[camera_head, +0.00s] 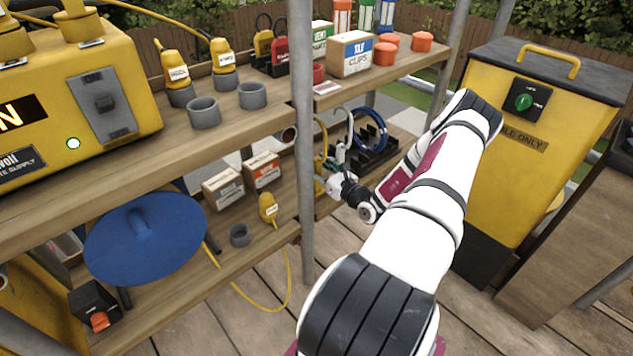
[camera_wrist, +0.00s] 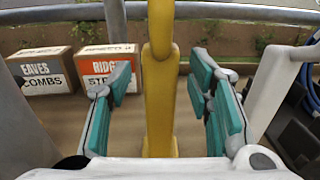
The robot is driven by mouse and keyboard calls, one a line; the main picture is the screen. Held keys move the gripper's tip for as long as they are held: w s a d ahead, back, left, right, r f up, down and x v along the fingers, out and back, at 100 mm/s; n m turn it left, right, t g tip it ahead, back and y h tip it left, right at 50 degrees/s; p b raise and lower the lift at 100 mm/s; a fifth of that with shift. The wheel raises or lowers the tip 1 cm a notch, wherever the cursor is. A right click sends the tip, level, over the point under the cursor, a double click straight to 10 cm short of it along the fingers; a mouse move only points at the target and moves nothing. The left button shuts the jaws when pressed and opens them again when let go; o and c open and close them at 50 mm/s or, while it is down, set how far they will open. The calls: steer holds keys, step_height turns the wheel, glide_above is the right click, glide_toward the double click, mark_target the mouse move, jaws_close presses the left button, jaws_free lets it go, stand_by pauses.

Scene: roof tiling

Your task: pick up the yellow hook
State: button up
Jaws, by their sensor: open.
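The yellow hook (camera_wrist: 159,90) stands upright in the middle of the wrist view, between the teal-padded fingers of my gripper (camera_wrist: 160,98). Gaps show on both sides of it, and the fingers do not appear to touch it. In the head view the yellow hook (camera_head: 320,150) shows beside the grey upright pole, at the lower shelf. There my gripper (camera_head: 336,176) reaches in near it, and its fingertips are hard to make out. The gripper is open. The hook's top runs out of the wrist view, and its lower end is hidden behind my gripper's body.
The grey pole (camera_head: 302,120) stands close on the left. Two labelled boxes (camera_wrist: 42,70) sit behind. The upper shelf (camera_head: 350,88) is overhead.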

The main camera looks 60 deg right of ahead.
steer(key=shift+w, duration=0.1)
jaws_close()
steer(key=shift+r, duration=0.1)
